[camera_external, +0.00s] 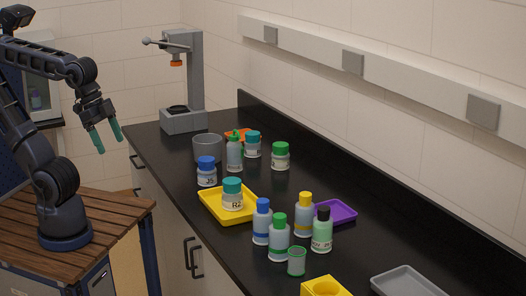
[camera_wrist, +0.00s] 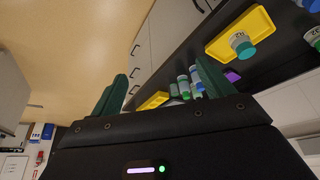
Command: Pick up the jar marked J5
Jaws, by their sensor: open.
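The jar marked J5 (camera_external: 207,179) is a short clear jar with a blue lid. It stands upright on the black counter, behind the yellow tray (camera_external: 244,217) and in front of a grey cup. My gripper (camera_external: 107,141) has green fingers, spread apart and empty. It hangs in the air left of the counter, well apart from J5. In the wrist view my gripper's fingers (camera_wrist: 163,75) frame no jar between them up close.
A teal-lidded jar (camera_external: 232,195) stands in the yellow tray. The grey cup (camera_external: 207,147) and a green-topped bottle (camera_external: 234,153) stand close to J5. Several bottles and a purple tray (camera_external: 340,211) are nearer the front. A grey stand (camera_external: 184,120) is at the back.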

